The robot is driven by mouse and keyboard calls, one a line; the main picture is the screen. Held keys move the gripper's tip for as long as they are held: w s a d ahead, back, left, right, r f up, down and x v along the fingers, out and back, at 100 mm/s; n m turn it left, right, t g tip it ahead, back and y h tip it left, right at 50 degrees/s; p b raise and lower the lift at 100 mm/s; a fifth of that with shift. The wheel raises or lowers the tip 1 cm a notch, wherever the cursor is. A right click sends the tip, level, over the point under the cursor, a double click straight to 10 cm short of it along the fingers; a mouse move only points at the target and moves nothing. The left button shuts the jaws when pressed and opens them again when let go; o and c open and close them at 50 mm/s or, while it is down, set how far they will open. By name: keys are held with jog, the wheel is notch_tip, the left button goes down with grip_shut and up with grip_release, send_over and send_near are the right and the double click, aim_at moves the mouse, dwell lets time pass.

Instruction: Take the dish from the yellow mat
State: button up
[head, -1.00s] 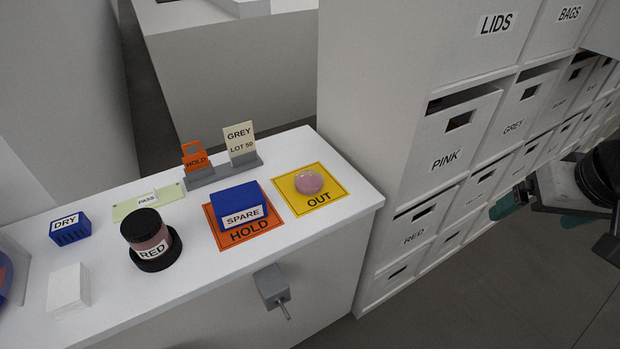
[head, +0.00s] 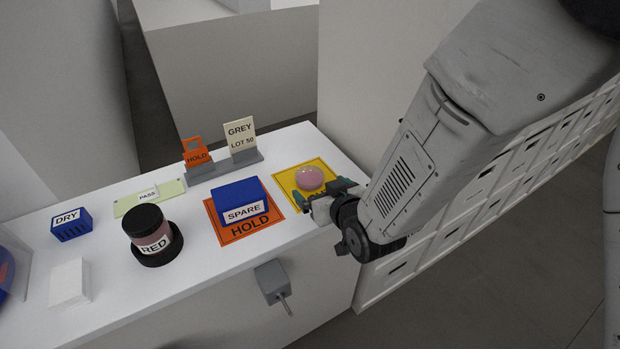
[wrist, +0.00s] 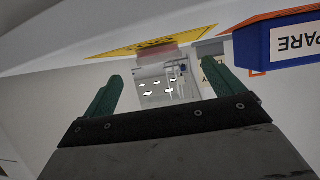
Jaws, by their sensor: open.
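The small round pink dish (head: 310,177) sits on the yellow mat (head: 291,183) at the right end of the counter. In the wrist view, the dish (wrist: 158,53) shows as a pale pink band beyond the fingertips, against the yellow mat (wrist: 190,38). My gripper (head: 323,191) has green fingers and is at the near side of the dish, over the mat's front edge. It also shows in the wrist view (wrist: 160,72), with its fingers spread and nothing between them. My gripper covers most of the mat's lettering in the head view.
A blue SPARE box (head: 239,203) stands on the orange HOLD mat (head: 250,228), close left of my gripper. A RED jar (head: 149,228) stands further left. Behind are an orange HOLD tag (head: 196,153) and a GREY LOT 50 card (head: 240,138) in grey holders.

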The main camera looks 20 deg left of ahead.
aim_at(313, 180)
jog(key=x, duration=0.6)
jog(key=shift+w+a, duration=0.1)
jog(key=shift+w, duration=0.2)
jog(key=shift+c, duration=0.3)
jog(key=c, duration=1)
